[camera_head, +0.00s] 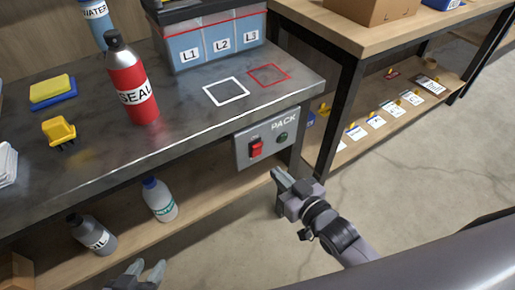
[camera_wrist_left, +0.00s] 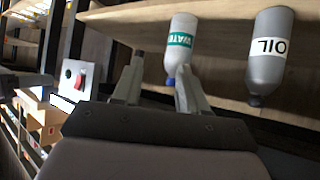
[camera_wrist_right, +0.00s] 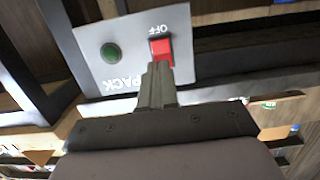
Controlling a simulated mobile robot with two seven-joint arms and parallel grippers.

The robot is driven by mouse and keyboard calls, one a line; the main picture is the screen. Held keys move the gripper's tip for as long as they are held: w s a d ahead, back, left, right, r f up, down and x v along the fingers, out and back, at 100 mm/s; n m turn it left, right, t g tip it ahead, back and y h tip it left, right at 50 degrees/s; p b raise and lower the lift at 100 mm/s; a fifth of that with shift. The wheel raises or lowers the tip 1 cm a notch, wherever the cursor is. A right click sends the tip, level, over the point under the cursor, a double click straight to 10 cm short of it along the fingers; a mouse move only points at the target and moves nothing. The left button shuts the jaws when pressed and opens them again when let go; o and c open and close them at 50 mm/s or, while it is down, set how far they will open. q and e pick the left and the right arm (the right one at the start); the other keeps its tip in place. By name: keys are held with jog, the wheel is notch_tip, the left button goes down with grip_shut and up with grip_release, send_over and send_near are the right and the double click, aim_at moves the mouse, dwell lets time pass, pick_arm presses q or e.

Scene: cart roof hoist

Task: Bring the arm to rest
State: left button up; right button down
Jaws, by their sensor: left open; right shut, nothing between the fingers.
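My right gripper (camera_head: 279,177) is shut and empty, in front of the grey PACK switch box (camera_head: 268,137) under the bench's right end. In the right wrist view its closed fingertips (camera_wrist_right: 158,70) appear just at the lower edge of the red switch (camera_wrist_right: 161,50), which is marked OFF; I cannot tell whether they touch. A green button (camera_wrist_right: 110,53) sits beside the switch. My left gripper (camera_head: 143,268) is open and empty at the bottom of the head view, in front of the lower shelf. In the left wrist view its spread fingers (camera_wrist_left: 157,75) frame a white bottle (camera_wrist_left: 180,45).
The metal bench (camera_head: 185,130) carries a red SEAL bottle (camera_head: 134,90), a yellow clip (camera_head: 59,131), sponges and a labelled bin (camera_head: 214,43). A grey OIL bottle (camera_head: 92,236) stands on the lower shelf (camera_head: 130,240). Open floor (camera_head: 420,165) lies to the right.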

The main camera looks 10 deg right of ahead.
jog(key=s+d+f+m+g+h+p, duration=0.1)
jog(key=s+d+f+g+h, duration=0.15)
jog(key=s, duration=0.45)
jog(key=s+d+f+m+g+h, duration=0.1)
jog(key=s+d+f+g, duration=0.2)
jog(key=s, duration=0.5)
pick_arm(q)
notch_tip(320, 180, up, 11)
jog(key=s+a+y+p, duration=0.1)
jog(key=a+p, duration=0.1)
jog(key=p, duration=1.2)
jog(key=shift+s+a+p, duration=0.25)
jog(key=shift+a+p, duration=0.05)
jog(key=shift+p, duration=0.05)
pick_arm(e)
notch_tip(320, 180, up, 11)
jog(key=shift+r+t, duration=0.15)
jog(key=shift+t, duration=0.2)
jog(key=shift+d, duration=0.1)
pick_arm(q)
jog(key=shift+d, duration=0.15)
